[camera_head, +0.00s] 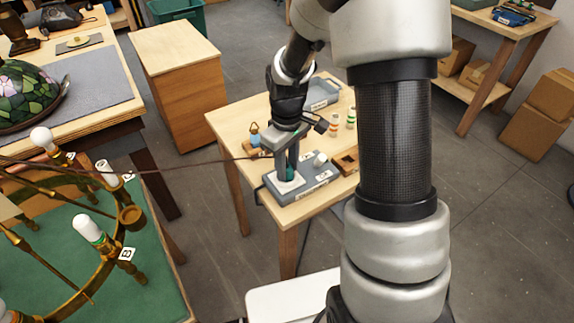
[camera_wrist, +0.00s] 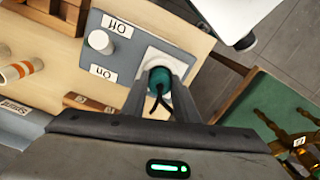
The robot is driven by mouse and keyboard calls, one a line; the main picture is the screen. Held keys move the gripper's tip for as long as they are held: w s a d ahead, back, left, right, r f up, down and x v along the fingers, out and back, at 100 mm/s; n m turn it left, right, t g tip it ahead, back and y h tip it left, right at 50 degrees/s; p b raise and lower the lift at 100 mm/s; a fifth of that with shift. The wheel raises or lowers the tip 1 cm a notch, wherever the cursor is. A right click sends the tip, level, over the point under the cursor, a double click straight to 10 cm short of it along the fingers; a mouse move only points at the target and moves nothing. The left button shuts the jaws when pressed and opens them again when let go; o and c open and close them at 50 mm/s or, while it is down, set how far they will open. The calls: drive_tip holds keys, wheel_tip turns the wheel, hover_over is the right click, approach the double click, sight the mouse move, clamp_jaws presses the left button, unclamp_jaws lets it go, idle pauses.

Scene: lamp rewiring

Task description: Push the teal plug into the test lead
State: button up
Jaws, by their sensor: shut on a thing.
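My gripper (camera_head: 287,165) points down over a grey switch box on the small wooden table. In the wrist view its fingers (camera_wrist: 160,88) are shut on the teal plug (camera_wrist: 159,78), with a dark cord curving below it. The plug is at the white square socket (camera_wrist: 171,60) on the box (camera_wrist: 124,60); I take this socket to be the test lead's end. The plug's tip is hidden, so I cannot tell how deep it sits. In the head view a little teal (camera_head: 290,173) shows between the fingers above the white socket (camera_head: 288,185).
A round knob (camera_wrist: 100,41) stands beside the socket, between OFF and ON labels. A thin brown wire (camera_head: 200,168) stretches from the brass lamp frame (camera_head: 105,262) to my gripper. A wooden block (camera_head: 345,161), striped cylinders (camera_head: 335,124) and a grey tray (camera_head: 323,95) share the table.

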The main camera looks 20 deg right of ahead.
drive_tip(key=o, duration=1.1)
wheel_tip(320, 180, up, 16)
drive_tip(key=p, duration=0.1)
drive_tip(key=s+r+m+t+p, duration=0.5)
drive_tip(key=s+r+m, duration=0.2)
drive_tip(key=s+r, duration=0.7)
drive_tip(key=shift+s+r+t, duration=0.3)
drive_tip(key=shift+s+r, duration=0.05)
drive_tip(key=shift+s, duration=1.8)
